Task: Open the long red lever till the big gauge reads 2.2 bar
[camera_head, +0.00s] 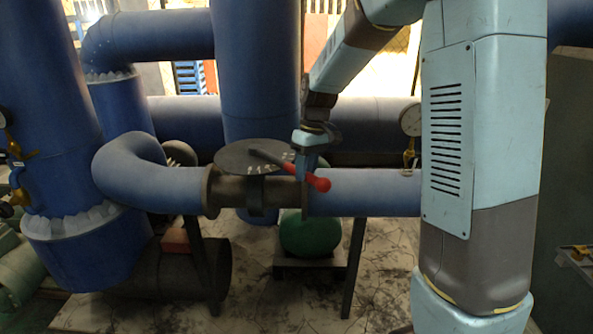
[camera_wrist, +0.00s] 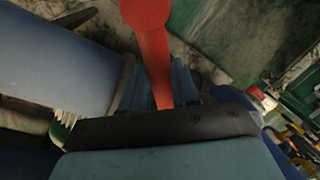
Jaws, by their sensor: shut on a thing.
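The long red lever (camera_head: 318,182) sits on a valve in the blue pipe, with a dark arm running back to a dark round plate (camera_head: 240,155) with pale marks. My gripper (camera_head: 306,170) is shut on the lever, just behind its red knob. In the wrist view the lever's red shaft (camera_wrist: 155,55) passes between the two blue fingers (camera_wrist: 158,88), and its round knob sticks out beyond them. A round white-faced gauge (camera_head: 411,120) stands on the pipe at the right, partly behind my arm. Its needle and reading are too small to tell.
Big blue pipes (camera_head: 258,70) stand behind and to the left of the valve. A green round vessel (camera_head: 308,236) sits below it, beside dark support legs (camera_head: 354,268). Brass fittings (camera_head: 18,152) show at the left edge. The cracked floor (camera_head: 255,305) in front is mostly clear.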

